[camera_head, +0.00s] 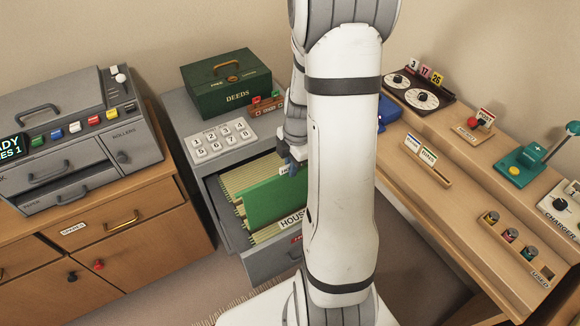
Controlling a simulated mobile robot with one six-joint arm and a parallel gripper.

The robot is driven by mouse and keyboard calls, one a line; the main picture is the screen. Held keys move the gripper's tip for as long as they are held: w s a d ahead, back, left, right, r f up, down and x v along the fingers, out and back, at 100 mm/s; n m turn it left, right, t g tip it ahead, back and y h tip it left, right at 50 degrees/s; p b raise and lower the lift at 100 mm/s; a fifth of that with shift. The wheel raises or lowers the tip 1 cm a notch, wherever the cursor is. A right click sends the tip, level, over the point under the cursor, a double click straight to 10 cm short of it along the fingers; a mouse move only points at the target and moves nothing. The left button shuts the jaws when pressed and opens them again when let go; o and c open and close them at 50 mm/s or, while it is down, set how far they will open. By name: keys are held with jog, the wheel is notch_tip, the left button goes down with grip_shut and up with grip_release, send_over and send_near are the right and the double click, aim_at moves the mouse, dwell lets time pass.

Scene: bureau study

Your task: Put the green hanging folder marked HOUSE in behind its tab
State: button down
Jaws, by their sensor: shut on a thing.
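The green hanging folder (272,202) stands upright at the open file drawer (273,262), its broad face toward me. A white label reading HOUSE (292,219) shows at its lower front edge; I cannot tell whether it belongs to the folder or to a tab in the drawer. My gripper (290,164) is at the folder's top edge, shut on it, beside a small pale label whose text is partly covered. My white arm hides the folder's right end and part of the drawer. How deep the folder sits is unclear.
Several paler folders (238,179) fill the drawer around the green one. The grey cabinet carries a keypad (220,139) and a green DEEDS box (226,84). A wooden desk (455,215) lies right, a sideboard (150,240) left.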

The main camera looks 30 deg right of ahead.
aim_at(291, 210)
dwell(0.6)
notch_tip(291, 210, down, 20)
jog(key=b, duration=1.9)
dwell(0.3)
jog(key=shift+f+b, duration=0.4)
jog(key=shift+b, duration=0.1)
dwell(0.4)
jog(key=c, duration=1.4)
grip_release()
jog(key=shift+d+r+p, duration=0.15)
jog(key=shift+r+p, duration=0.15)
jog(key=shift+r, duration=1)
jog(key=shift+d+r+p, duration=0.2)
jog(key=shift+r+p, duration=0.15)
jog(key=shift+r, duration=1)
jog(key=shift+d+r+p, duration=0.15)
jog(key=shift+r+p, duration=0.15)
jog(key=shift+r, duration=1)
